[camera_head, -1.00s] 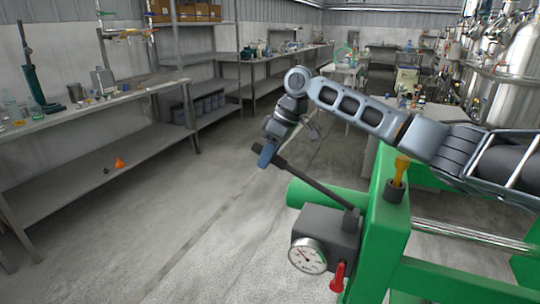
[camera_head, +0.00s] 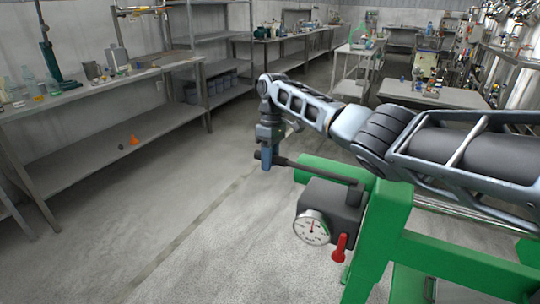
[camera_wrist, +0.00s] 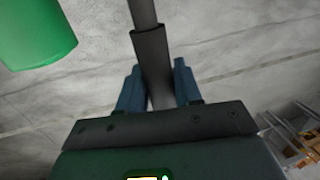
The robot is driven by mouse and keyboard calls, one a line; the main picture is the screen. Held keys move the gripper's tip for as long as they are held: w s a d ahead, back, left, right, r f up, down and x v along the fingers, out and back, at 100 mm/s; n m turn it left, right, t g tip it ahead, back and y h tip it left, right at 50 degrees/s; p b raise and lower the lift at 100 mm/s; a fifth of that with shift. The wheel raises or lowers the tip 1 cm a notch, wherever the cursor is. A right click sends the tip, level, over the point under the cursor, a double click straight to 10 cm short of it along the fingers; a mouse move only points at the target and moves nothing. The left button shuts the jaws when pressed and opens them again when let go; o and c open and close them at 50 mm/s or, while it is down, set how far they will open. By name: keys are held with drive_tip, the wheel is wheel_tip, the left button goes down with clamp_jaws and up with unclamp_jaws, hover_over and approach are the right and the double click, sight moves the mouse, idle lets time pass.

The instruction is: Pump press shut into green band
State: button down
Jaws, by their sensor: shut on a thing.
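The green press (camera_head: 385,225) stands at the lower right with a dark grey pump block (camera_head: 333,200) on its side. A dark pump lever (camera_head: 315,170) runs from the block up and left to my gripper (camera_head: 266,158). My gripper is shut on the lever's grip, which lies between the blue fingers in the wrist view (camera_wrist: 160,88). A round white gauge (camera_head: 311,228) sits on the block, its thin needle pointing roughly upward. The gauge's colour bands are too small to read. A red valve handle (camera_head: 340,248) hangs beside the gauge.
A grey bench (camera_head: 90,95) with a lower shelf runs along the left. An orange funnel (camera_head: 133,140) sits on that shelf. A side table (camera_head: 430,95) stands behind my arm. The floor left of the lever is clear.

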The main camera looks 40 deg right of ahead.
drive_tip(key=shift+d, duration=0.1)
drive_tip(key=c, duration=0.9)
unclamp_jaws()
drive_tip(key=shift+f, duration=0.1)
drive_tip(key=shift+o, duration=0.2)
wheel_tip(320, 180, up, 8)
drive_tip(key=w+d, duration=0.1)
drive_tip(key=shift+d+b, duration=0.2)
drive_tip(key=shift+b, duration=0.2)
drive_tip(key=shift+r, duration=0.2)
wheel_tip(320, 180, up, 8)
drive_tip(key=s+d+p, duration=0.2)
drive_tip(key=p, duration=0.6)
drive_tip(key=shift+s+d, duration=0.2)
drive_tip(key=shift+d, duration=0.15)
drive_tip(key=shift+a+f, duration=0.1)
drive_tip(key=shift+f, duration=0.1)
